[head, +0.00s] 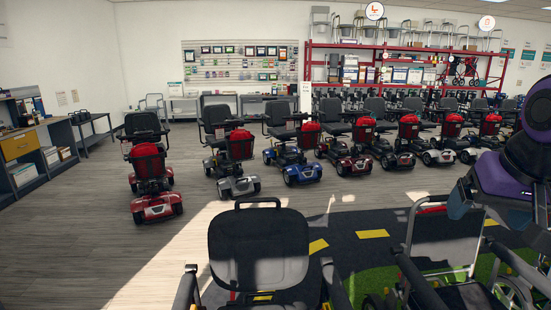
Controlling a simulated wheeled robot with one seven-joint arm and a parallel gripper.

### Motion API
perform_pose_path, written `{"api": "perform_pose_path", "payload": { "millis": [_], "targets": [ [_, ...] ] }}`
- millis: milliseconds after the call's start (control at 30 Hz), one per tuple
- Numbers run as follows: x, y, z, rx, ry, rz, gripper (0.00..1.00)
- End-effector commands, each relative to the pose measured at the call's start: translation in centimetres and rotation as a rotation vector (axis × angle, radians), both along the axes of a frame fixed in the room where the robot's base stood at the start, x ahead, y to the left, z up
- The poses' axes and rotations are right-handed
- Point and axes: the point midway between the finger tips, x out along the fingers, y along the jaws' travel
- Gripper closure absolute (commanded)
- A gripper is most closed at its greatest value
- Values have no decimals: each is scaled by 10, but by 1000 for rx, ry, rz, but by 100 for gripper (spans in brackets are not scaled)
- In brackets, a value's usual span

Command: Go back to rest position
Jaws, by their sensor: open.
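My arm comes in at the right edge, with black and purple links. My gripper (492,211) is at its lower end, in front of the wheelchairs at the lower right. Its dark fingers are apart and I see nothing held between them. Part of the arm is cut off by the picture's right edge.
A black-seated chair (258,248) stands close in front, with a wheelchair (445,240) to its right. A row of scooters, including a red one (150,175) and a blue one (292,160), stands beyond. Grey floor (70,235) at left is clear. Red shelving (308,75) lines the back.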

Motion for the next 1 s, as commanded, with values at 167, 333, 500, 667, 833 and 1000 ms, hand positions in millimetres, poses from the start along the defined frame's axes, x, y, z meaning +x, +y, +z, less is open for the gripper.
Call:
{"api": "perform_pose_path", "payload": {
  "millis": [167, 333, 500, 667, 833, 1000],
  "targets": [
    [-38, 14, 15, -47, -25, 176, 11],
    [-55, 17, 19, -69, -32, 257, 11],
    [-59, 18, 20, -73, -32, 274, 11],
    [-58, 18, 20, -73, -32, 272, 11],
    [-58, 18, 20, -72, -33, 271, 11],
    [-58, 18, 20, -73, -33, 271, 11]
  ]
}}
